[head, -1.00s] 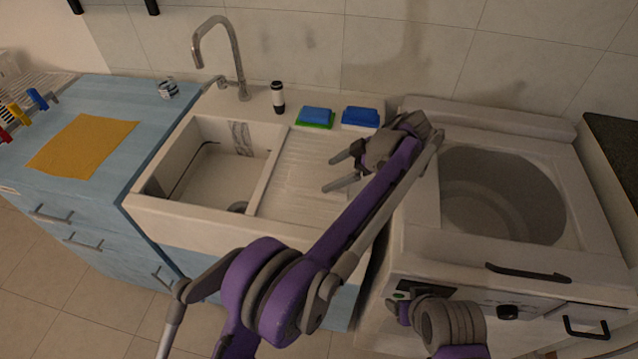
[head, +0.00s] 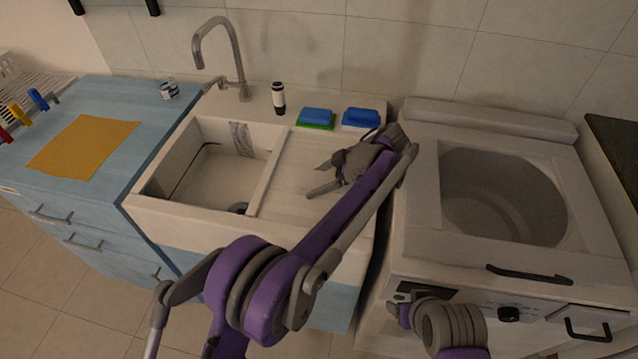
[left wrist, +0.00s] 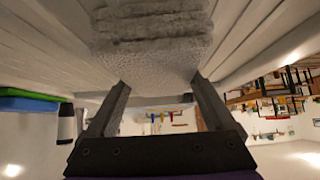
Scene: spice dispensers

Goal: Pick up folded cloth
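A pale grey, fuzzy folded cloth (left wrist: 150,35) shows at the top of the left wrist view, on a grooved pale surface. I cannot make it out in the head view, where my left arm covers part of the drainboard. My left gripper (head: 311,181) is over the drainboard (head: 290,208), fingers pointing left. In the left wrist view its fingers (left wrist: 158,82) are spread apart with nothing held, and the cloth appears beyond their tips. My right gripper (head: 400,309) is at the lower right, in front of the washer; its opening is unclear.
Two sponges, one blue on green (head: 316,117) and one blue (head: 361,117), and a dark-and-white bottle (head: 278,98) stand behind the drainboard. The sink basin (head: 215,180) is left. A flat orange sheet (head: 84,146) lies on the blue counter. The open-topped washer (head: 500,200) is right.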

